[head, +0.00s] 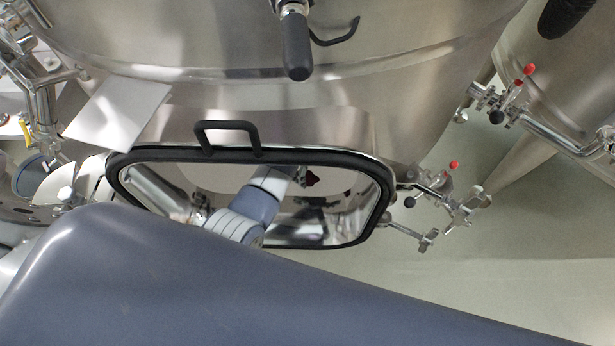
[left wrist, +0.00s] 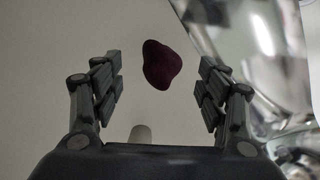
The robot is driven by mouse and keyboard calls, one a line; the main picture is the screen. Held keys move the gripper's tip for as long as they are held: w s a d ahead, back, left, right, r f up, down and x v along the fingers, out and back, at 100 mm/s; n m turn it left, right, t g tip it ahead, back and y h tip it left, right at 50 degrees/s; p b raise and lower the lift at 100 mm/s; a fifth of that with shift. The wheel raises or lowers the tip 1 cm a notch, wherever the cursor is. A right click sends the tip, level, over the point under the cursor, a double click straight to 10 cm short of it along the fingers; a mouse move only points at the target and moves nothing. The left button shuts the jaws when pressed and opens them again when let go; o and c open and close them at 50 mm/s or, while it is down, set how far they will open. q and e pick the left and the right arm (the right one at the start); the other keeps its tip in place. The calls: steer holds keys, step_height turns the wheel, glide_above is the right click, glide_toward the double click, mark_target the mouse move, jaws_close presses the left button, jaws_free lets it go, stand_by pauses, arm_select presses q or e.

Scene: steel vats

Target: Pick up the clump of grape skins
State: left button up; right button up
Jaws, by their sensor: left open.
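The clump of grape skins (left wrist: 162,65) is a dark red-purple lump in the left wrist view, in front of a plain pale surface. It appears between and slightly beyond the fingertips of my left gripper (left wrist: 160,88), which is open, with a gap on both sides. I see no finger touching it. In the head view the clump (head: 312,179) is a small dark red spot within the black-rimmed hatch of the steel vat, beside the end of my left arm. The gripper's fingers are hard to make out there. My right gripper is not in view.
Valves with red knobs (head: 453,165) stick out at the right. Shiny metal (left wrist: 262,60) shows right in the wrist view.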

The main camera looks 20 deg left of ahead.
mark_target(307, 176)
arm_select(q)
steer(key=f, duration=0.4)
steer(key=shift+s+a+f, duration=0.1)
steer(key=shift+s+a, duration=0.05)
steer(key=shift+a, duration=0.15)
steer(key=shift+f, duration=0.45)
steer(key=shift+c, duration=0.9)
steer(key=c, duration=1.1)
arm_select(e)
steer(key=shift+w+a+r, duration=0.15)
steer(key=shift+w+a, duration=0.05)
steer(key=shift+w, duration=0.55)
